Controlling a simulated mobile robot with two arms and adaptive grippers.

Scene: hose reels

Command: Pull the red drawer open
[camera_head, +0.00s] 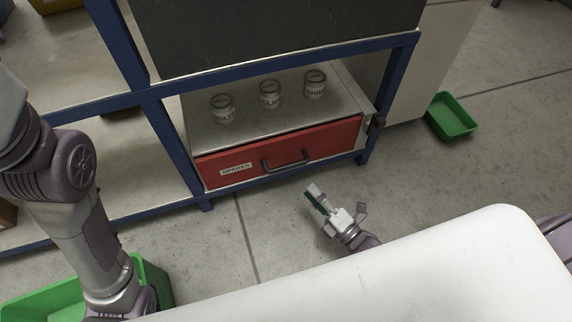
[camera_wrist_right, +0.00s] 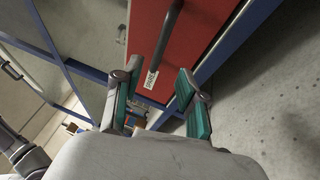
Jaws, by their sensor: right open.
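The red drawer (camera_head: 330,143) is shut in a grey metal cabinet on the lower level of a blue-framed bench. It has a dark bar handle (camera_head: 286,161) and a white label reading SPARES. My right gripper (camera_head: 317,197) is in front of the drawer, below and to the right of the handle, apart from it. In the right wrist view the gripper's two teal-padded fingers (camera_wrist_right: 160,95) are apart and empty, with the drawer front (camera_wrist_right: 195,35) and handle (camera_wrist_right: 168,40) beyond them. My left arm comes in at the left; its gripper is out of the head view.
Three labelled jars (camera_head: 270,93) stand on the cabinet top (camera_head: 245,125). A green bin (camera_head: 452,115) lies on the floor at right, another green bin (camera_head: 150,280) at lower left. Blue posts (camera_head: 180,150) flank the cabinet. The floor before the drawer is clear.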

